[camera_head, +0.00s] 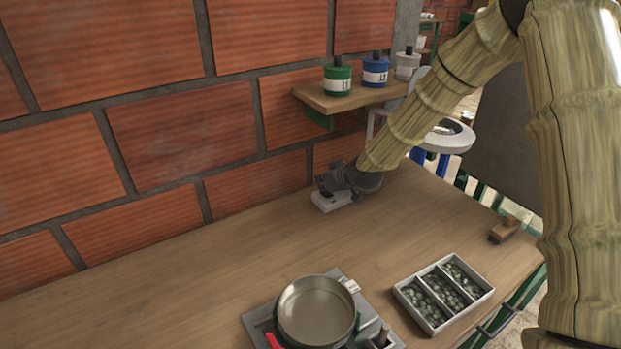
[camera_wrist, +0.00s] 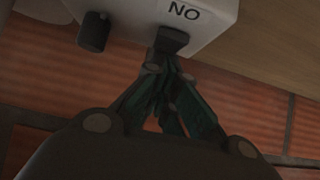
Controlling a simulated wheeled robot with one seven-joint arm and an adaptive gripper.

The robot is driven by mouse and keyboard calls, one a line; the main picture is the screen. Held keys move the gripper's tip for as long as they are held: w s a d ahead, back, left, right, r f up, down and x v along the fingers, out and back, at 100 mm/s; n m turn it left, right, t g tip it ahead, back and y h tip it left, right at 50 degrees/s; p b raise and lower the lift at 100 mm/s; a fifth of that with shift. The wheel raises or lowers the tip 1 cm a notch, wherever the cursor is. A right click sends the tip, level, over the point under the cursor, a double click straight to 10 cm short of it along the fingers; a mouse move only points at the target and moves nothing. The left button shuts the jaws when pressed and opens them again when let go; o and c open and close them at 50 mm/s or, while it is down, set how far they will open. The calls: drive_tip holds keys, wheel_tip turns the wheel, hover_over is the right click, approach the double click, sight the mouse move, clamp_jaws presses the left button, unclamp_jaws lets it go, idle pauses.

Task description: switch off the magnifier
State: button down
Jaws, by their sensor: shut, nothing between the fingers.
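The magnifier (camera_head: 448,137), a white ring-shaped head, stands beyond the far right part of the bench, partly behind my arm. A small white box (camera_head: 332,202) sits on the bench near the brick wall. In the wrist view the white box (camera_wrist: 205,14) carries a label that reads "NO" from this side, perhaps "ON" upside down. A dark knob (camera_wrist: 93,32) sticks out of its face. My gripper (camera_wrist: 170,45) is shut and empty, its tips at the box, to the right of the knob. I cannot tell whether they touch. My gripper (camera_head: 330,180) covers part of the box in the head view.
A shelf (camera_head: 350,101) with a green jar (camera_head: 338,78), a blue jar (camera_head: 375,72) and a grey jar (camera_head: 407,66) is above the box. A scale with a pan (camera_head: 316,310) and a bean tray (camera_head: 401,290) stand in front. The bench's left part is clear.

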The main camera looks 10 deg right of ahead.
sight(325, 193)
drive_tip(key=shift+w+f, duration=0.1)
drive_tip(key=shift+s+d, duration=0.2)
drive_tip(key=shift+s, duration=0.05)
drive_tip(key=shift+s+d+r, duration=0.1)
drive_tip(key=shift+s+r, duration=0.1)
drive_tip(key=shift+s, duration=0.45)
drive_tip(key=r+p, duration=0.2)
drive_tip(key=r, duration=0.1)
drive_tip(key=r+p, duration=0.1)
drive_tip(key=shift+w+r, duration=0.3)
drive_tip(key=shift+w, duration=0.1)
drive_tip(key=shift+s+b, duration=0.25)
drive_tip(key=shift+b, duration=0.1)
drive_tip(key=s+d+r+b, duration=0.1)
drive_tip(key=s+r, duration=0.4)
drive_tip(key=r, duration=0.2)
drive_tip(key=shift+d+r, duration=0.3)
